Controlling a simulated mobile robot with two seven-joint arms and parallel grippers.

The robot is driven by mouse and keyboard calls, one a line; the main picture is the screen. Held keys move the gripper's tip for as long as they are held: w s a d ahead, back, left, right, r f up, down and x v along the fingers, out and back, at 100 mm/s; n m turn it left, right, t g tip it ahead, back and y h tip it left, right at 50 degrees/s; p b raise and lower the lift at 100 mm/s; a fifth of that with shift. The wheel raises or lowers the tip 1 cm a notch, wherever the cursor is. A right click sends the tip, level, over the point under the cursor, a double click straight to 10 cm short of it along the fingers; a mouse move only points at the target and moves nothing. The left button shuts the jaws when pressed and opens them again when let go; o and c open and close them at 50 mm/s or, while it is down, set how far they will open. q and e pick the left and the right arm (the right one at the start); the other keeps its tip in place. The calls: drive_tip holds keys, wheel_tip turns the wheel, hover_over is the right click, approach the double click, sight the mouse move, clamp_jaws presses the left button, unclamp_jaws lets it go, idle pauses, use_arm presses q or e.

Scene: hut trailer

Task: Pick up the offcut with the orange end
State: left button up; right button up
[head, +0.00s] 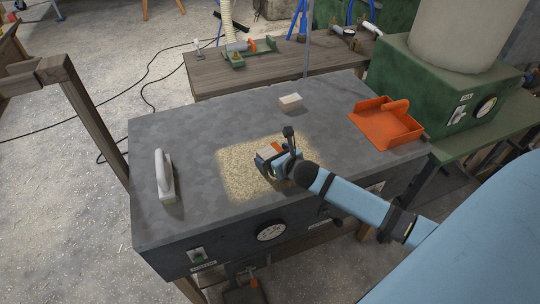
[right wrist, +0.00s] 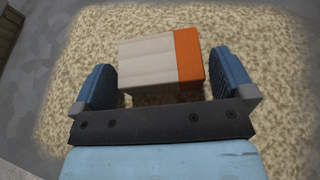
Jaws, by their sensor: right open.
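The offcut with the orange end (right wrist: 150,66) is a pale wood block lying on a patch of sawdust. In the right wrist view its orange end (right wrist: 188,60) faces right. My right gripper (right wrist: 162,66) is open, with one blue finger at each end of the block and only narrow gaps showing. I cannot tell whether either finger touches it. In the head view the right gripper (head: 274,155) is low over the sawdust and partly hides the offcut. My left gripper is not in view.
The sawdust (head: 236,180) lies on a grey bench top (head: 200,130). A plain pale block (head: 290,102) lies behind it, an orange dustpan (head: 385,126) at right, and a white-handled tool (head: 165,178) at left. The grey top between them is clear.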

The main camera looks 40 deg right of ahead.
drive_tip(key=shift+w+f, duration=0.1)
drive_tip(key=shift+w, duration=0.25)
drive_tip(key=c, duration=0.8)
